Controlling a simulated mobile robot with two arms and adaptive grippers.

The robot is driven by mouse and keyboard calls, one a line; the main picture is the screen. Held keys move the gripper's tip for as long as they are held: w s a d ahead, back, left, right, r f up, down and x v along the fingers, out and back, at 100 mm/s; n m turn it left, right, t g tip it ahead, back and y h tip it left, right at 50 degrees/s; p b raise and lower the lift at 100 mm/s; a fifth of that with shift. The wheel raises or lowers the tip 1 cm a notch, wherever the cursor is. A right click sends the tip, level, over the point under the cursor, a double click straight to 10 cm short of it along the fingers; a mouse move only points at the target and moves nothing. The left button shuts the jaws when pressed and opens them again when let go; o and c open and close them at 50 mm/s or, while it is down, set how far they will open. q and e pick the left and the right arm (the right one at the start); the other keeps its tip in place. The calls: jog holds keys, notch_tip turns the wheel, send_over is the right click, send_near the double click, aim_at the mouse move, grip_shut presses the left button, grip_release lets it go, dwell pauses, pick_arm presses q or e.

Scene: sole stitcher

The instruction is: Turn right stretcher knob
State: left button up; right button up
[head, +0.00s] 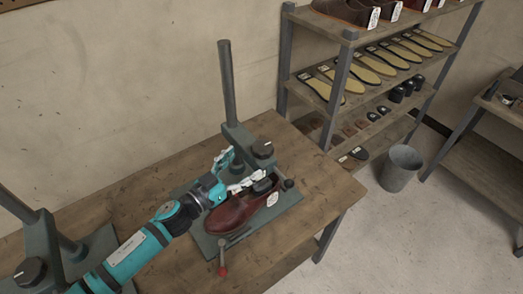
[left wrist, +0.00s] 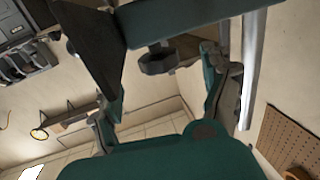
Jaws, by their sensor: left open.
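The right stretcher has a grey post (head: 228,85), a base plate (head: 285,200) and a horizontal arm with a dark round knob (head: 263,147) on top. A dark red shoe (head: 236,212) lies on the plate, with a dark piece (head: 263,185) at its opening. My left gripper (head: 238,172) is open beside the post, below the arm and above the shoe. In the left wrist view its fingers (left wrist: 160,78) stand apart, with a dark faceted knob (left wrist: 157,62) beyond the gap, under a grey-green bar. Contact with it cannot be told. My right gripper is not in view.
A second stretcher with its own knob (head: 30,270) stands at the lower left. A red-ended lever (head: 222,262) sticks out in front of the right stretcher's plate. A shelf rack (head: 340,80) with soles and shoes and a bin (head: 401,168) stand to the right. The bench's right end (head: 335,190) is clear.

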aim_at(255, 156)
pick_arm(q)
jog(key=b+x, duration=0.1)
jog(key=x, duration=0.6)
jog(key=shift+s+r, duration=0.15)
jog(key=shift+w+d+b, duration=0.3)
jog(key=shift+w, duration=0.1)
jog(key=shift+s, duration=0.1)
jog(key=shift+c, duration=0.3)
jog(key=shift+c, duration=1.1)
jog(key=c, duration=0.9)
